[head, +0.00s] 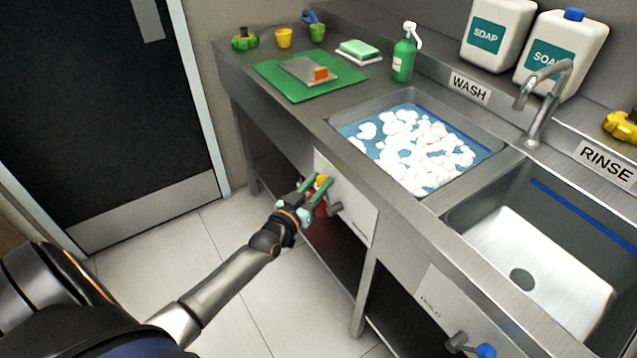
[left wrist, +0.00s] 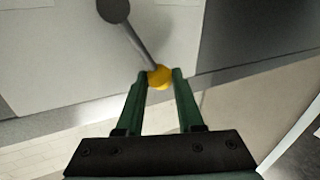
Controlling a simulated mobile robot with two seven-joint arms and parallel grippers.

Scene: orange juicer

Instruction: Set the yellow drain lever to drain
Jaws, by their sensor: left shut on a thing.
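The yellow drain lever knob (head: 321,181) is on the front panel below the wash sink. In the left wrist view the yellow knob (left wrist: 160,77) sits at the end of a grey lever arm (left wrist: 138,45) that runs from a round pivot (left wrist: 114,9). My left gripper (head: 316,187) has its green fingers on either side of the knob, and it is shut on it. The fingers hide part of the lever and panel in the head view. My left gripper also shows in the left wrist view (left wrist: 159,82). My right gripper is in neither view.
The wash sink (head: 337,121) holds blue water and white foam. The rinse sink (head: 480,215) is empty. A blue-knobbed lever (head: 484,351) is on the rinse panel at lower right. The floor (head: 225,270) left of the counter is clear around my arm.

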